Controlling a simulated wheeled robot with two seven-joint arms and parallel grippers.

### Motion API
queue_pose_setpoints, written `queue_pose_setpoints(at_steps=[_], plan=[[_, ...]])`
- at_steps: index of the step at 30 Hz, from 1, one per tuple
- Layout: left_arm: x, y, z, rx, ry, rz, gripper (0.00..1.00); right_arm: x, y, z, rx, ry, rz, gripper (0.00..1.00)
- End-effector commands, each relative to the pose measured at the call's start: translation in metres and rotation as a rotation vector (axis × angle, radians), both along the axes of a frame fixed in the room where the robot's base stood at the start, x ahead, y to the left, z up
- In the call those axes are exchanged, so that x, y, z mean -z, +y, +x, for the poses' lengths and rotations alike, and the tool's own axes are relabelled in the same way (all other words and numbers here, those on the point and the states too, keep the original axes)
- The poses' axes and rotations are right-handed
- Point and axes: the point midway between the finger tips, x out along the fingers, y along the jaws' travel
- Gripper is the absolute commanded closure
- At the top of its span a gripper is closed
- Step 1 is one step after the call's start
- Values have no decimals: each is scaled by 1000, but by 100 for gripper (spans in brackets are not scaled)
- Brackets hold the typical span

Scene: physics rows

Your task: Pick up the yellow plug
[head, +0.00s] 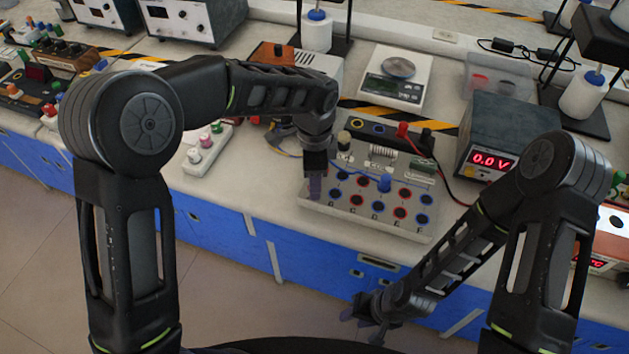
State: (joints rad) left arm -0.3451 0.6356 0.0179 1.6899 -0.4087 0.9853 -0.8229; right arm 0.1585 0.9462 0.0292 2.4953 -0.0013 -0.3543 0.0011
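A grey socket board (345,219) with red, blue and black ringed sockets sits near the bench's front edge. A small pale, yellowish knob or plug (344,140) stands at the board's upper left; I cannot tell whether it is the yellow plug. No clearly yellow plug shows. A blue plug (385,183) stands upright mid-board. My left gripper (315,187) points down at the board's left edge, left of the pale knob and blue plug. Its fingers look close together, and what lies behind or between them is hidden. My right gripper (364,322) is low in front of the bench, fingers apart, empty.
A power supply (508,135) reading 0.0V stands right of the board, with red and black leads between them. A scale (396,77) stands behind. A white block with coloured knobs (208,150) lies left. Clear bench (262,195) shows left of the board.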

Motion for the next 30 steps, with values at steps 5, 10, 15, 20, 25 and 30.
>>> queue_pose_setpoints(at_steps=[5, 10, 15, 20, 25, 30], plan=[[0, 0, 0, 0, 0, 0, 52, 0, 0, 0, 0, 0, 0, 64], [-1, 0, 0, 0, 0, -1, 52, 0, 0, 0, 0, 0, 0, 64], [-1, 0, 0, 0, -1, -1, 55, 0, 0, 0, 0, 0, 0, 64], [-1, 0, 0, 0, -1, -1, 68, 0, 0, 0, 0, 0, 0, 64], [-1, 0, 0, 0, -1, -1, 82, 0, 0, 0, 0, 0, 0, 64], [-1, 0, 0, 0, -1, -1, 96, 0, 0, 0, 0, 0, 0, 64]])
